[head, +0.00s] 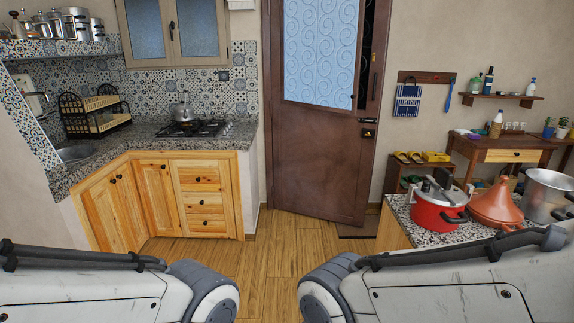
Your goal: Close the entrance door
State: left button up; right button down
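The entrance door (318,155) is at the back centre of the head view. It is brown wood with a large pale blue glass pane (319,50) behind curled ironwork. A narrow dark gap shows along the right side of the pane. The door looks set at an angle to the wall, with its lower right corner out over the floor; how far it stands open is hard to tell.
Wooden floor (275,250) is open between me and the door. A tiled kitchen counter with cabinets (155,195) stands left. A stone-topped counter (400,208) with a red pot (437,210) and a tagine (495,207) stands right. A shoe rack (412,170) is beside the door.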

aim_at(322, 160)
jog(key=u, duration=0.1)
jog(key=i, duration=1.95)
jog(key=z, duration=0.4)
jog(key=i, duration=1.95)
jog(key=z, duration=0.7)
jog(key=i, duration=1.2)
jog(key=z, duration=0.35)
